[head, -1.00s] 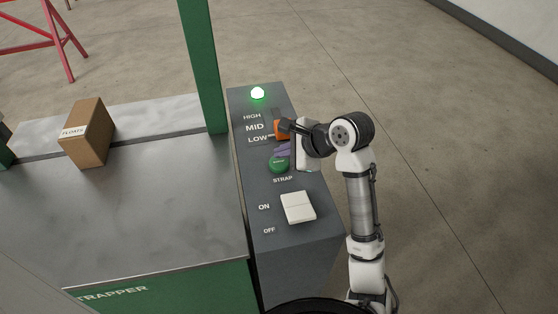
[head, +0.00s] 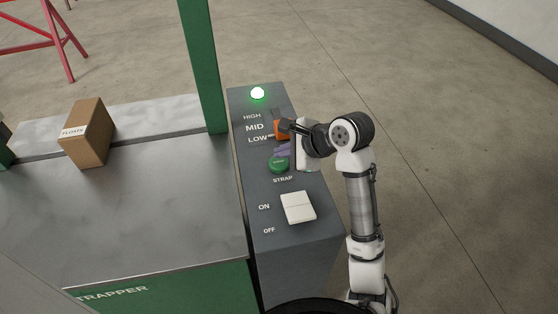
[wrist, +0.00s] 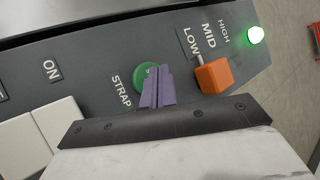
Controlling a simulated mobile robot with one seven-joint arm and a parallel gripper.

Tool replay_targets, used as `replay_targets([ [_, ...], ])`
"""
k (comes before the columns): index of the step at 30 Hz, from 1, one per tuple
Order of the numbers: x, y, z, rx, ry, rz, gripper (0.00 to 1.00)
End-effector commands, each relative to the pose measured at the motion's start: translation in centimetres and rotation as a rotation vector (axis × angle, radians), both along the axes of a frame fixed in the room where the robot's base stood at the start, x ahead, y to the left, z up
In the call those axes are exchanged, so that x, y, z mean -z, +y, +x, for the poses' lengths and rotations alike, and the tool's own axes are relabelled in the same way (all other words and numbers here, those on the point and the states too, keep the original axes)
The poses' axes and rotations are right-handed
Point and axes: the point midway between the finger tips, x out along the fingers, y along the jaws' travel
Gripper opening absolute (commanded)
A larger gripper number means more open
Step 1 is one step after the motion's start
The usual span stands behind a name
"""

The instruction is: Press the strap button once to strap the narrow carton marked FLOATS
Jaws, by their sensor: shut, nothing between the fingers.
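The green round strap button (head: 279,164) sits on the grey control panel above the word STRAP. It also shows in the wrist view (wrist: 145,76), partly covered by my purple fingers. My gripper (head: 279,152) is shut and empty, its fingertips over or at the button's edge. I cannot tell whether they touch it. The narrow carton marked FLOATS (head: 88,133) stands on the strapper table (head: 165,205) at the left, near the green arch post. No strap shows around it.
An orange slider knob (head: 282,129) beside HIGH, MID and LOW stands at the LOW mark, close to my gripper; it also shows in the wrist view (wrist: 214,77). A white ON/OFF rocker (head: 298,207) lies nearer. A green lamp (head: 257,93) is lit. Floor right of the panel is clear.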

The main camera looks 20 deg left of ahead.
Motion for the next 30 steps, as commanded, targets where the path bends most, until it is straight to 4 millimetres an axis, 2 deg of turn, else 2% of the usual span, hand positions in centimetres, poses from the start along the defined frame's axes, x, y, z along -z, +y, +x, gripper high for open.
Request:
replay_targets([
  [30, 1.1, 0.0, 0.0, 0.000, 0.000, 0.000, 0.00],
])
